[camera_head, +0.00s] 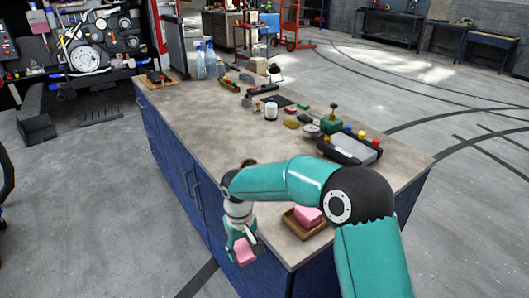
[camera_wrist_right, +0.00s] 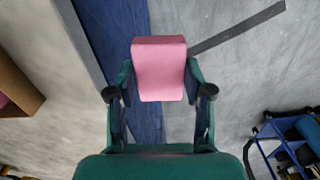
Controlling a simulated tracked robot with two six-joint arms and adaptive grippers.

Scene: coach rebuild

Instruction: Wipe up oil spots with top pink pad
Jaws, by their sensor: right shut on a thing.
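My right gripper (camera_head: 238,240) is shut on a pink pad (camera_head: 245,251). In the right wrist view the pad (camera_wrist_right: 159,68) sits between both fingers of the gripper (camera_wrist_right: 158,88). The pad hangs beside the workbench's near left edge, with the blue bench side and grey floor behind it. A wooden tray (camera_head: 293,226) with more pink pad (camera_head: 308,215) in it stands on the bench's near corner, right of the gripper. Part of the tray (camera_wrist_right: 12,82) shows at the left of the wrist view. I cannot make out oil spots. My left gripper is not in view.
The grey-topped workbench (camera_head: 205,122) has a wide clear stretch along its left. Bottles (camera_head: 210,60), a black-and-grey case (camera_head: 350,148), a green block (camera_head: 331,124) and small items line its right and far sides. A blue cart (camera_wrist_right: 290,140) stands on the floor.

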